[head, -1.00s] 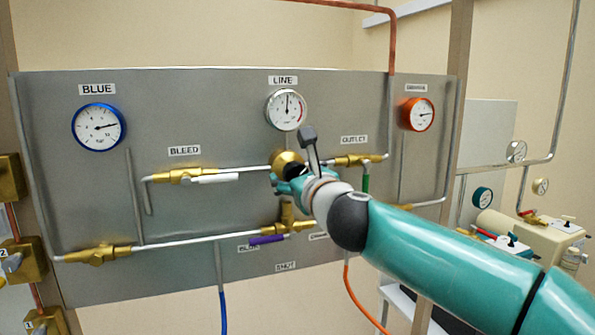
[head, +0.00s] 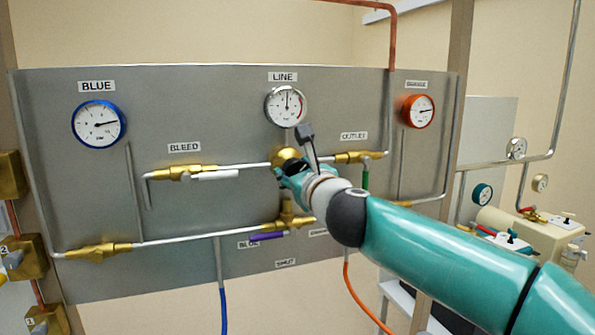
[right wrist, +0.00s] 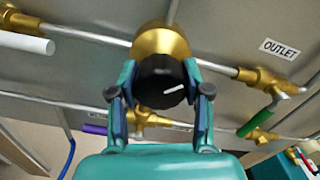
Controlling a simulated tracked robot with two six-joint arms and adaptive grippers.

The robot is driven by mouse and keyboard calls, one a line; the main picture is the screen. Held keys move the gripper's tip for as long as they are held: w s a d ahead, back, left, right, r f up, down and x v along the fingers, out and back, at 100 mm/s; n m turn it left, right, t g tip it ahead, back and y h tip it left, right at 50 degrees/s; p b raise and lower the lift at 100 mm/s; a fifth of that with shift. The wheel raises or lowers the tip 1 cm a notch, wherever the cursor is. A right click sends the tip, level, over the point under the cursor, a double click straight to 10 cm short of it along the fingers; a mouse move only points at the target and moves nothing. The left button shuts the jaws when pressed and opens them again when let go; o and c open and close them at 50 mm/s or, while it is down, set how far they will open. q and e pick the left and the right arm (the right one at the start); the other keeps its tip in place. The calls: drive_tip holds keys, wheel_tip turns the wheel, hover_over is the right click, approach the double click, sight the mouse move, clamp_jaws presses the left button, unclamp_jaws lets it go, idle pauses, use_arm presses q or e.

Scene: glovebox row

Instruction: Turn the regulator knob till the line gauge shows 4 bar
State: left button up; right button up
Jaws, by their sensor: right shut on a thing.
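The line gauge (head: 285,106) is a white dial under the LINE label, above the brass regulator. Its needle points about straight up; the numbers are too small to read. The black regulator knob (right wrist: 161,81) with a white mark sits on the front of the brass regulator body (right wrist: 163,42). My right gripper (right wrist: 160,92) is shut on the knob, one finger on each side. In the head view my right gripper (head: 290,178) hides most of the knob. My left gripper is not in view.
A blue-rimmed gauge (head: 99,125) and an orange-rimmed gauge (head: 417,111) flank the line gauge. The bleed valve with a white lever (head: 214,176), the green outlet lever (head: 366,178) and a purple lever (head: 267,237) are near the regulator.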

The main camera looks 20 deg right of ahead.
drive_tip(key=n+p, duration=0.1)
drive_tip(key=n, duration=0.2)
drive_tip(key=shift+n, duration=0.4)
drive_tip(key=shift+n+p, duration=0.6)
drive_tip(key=shift+n, duration=1)
drive_tip(key=shift+a+f, duration=0.1)
drive_tip(key=o, duration=1.2)
